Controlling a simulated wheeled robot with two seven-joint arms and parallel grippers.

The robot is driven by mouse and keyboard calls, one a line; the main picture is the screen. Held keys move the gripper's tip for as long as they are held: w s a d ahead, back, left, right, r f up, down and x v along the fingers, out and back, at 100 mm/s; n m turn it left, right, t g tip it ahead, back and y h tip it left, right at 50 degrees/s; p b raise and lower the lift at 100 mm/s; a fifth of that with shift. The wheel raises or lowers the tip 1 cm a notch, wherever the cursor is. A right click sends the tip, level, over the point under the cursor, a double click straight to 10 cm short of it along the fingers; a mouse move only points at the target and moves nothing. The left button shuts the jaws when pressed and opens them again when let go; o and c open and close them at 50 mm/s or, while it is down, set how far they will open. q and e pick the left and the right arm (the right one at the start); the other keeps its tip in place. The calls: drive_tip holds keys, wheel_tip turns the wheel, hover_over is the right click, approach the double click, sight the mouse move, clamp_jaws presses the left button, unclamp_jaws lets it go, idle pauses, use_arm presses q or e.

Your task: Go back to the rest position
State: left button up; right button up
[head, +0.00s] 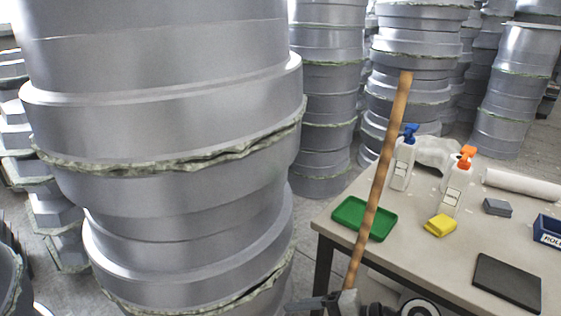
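My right gripper (330,302) shows at the bottom edge, right of the large mould stack, with its arm coming in from the lower right. It is partly cut off by the frame. A long wooden handle (377,190) rises, tilted to the right, from a grey block at the gripper. It passes in front of the table's left part. I cannot tell whether the fingers are closed on it. My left gripper is not in view.
A big stack of grey moulds (165,120) fills the left, close by. The table (400,255) at right bears a green tray (376,228), spray bottles (452,190), a yellow cloth (440,225), a grey block (497,207), a dark pad (507,283) and a blue bin (548,231).

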wheel_tip(320, 180, up, 7)
drive_tip(key=w+d+m+t, duration=0.1)
drive_tip(key=d+m+t, duration=0.1)
drive_tip(key=m+t, duration=1)
drive_tip(key=s+d+f+m+g+h, duration=0.2)
drive_tip(key=s+d+f+m+h, duration=0.1)
drive_tip(key=f+m, duration=0.3)
drive_tip(key=s+d+f+m+g+h, duration=0.2)
drive_tip(key=s+d+f+m+h, duration=0.2)
drive_tip(key=s+f+m+h, duration=0.2)
wheel_tip(320, 180, down, 2)
drive_tip(key=shift+s+d+f+m, duration=0.1)
drive_tip(key=shift+s+d+m, duration=0.1)
drive_tip(key=shift+m, duration=0.3)
